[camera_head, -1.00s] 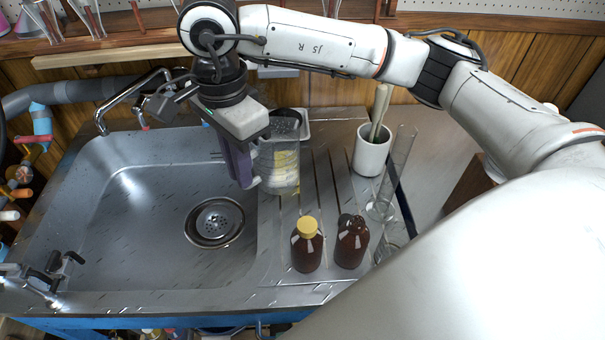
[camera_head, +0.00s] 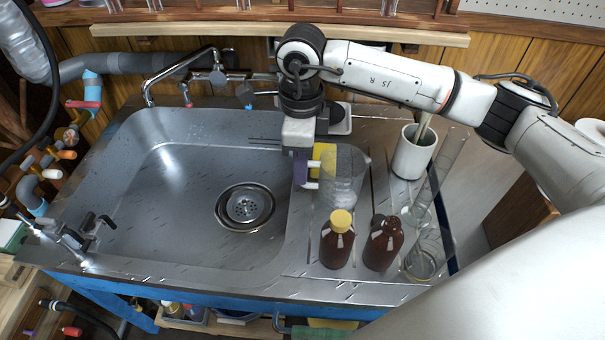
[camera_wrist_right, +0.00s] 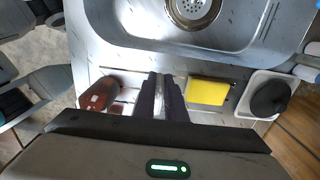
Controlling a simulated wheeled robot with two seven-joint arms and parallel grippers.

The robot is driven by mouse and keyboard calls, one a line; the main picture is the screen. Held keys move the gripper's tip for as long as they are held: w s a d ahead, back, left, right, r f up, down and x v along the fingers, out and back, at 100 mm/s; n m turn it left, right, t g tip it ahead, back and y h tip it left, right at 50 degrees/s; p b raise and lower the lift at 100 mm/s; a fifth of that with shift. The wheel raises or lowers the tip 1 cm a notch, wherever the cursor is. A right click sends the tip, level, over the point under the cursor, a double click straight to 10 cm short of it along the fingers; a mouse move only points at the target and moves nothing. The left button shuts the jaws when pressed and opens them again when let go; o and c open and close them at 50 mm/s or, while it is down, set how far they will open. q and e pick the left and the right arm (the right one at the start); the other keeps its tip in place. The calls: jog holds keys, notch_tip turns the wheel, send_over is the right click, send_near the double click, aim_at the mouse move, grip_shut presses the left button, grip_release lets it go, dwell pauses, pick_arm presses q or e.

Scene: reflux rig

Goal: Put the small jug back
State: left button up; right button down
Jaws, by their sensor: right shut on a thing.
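The small jug (camera_head: 345,178) is a clear beaker-like vessel, upright over the ribbed drainboard right of the sink. My right gripper (camera_head: 305,172) comes down from above and is shut on the jug's handle at its left side. I cannot tell whether the jug's base touches the board. In the right wrist view, the dark fingers of my right gripper (camera_wrist_right: 162,97) are close together, and the jug is not clearly visible. My left gripper is in neither view.
A yellow sponge (camera_head: 325,158) lies behind the jug. Two brown bottles (camera_head: 338,243) (camera_head: 384,245) stand in front of it. A white pot (camera_head: 413,155) and tall glass cylinder (camera_head: 444,160) stand to the right. The sink (camera_head: 150,215) is empty.

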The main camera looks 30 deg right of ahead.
jog(key=shift+f, duration=1.55)
jog(key=c, duration=1.8)
grip_release()
jog(key=shift+r, duration=6.2)
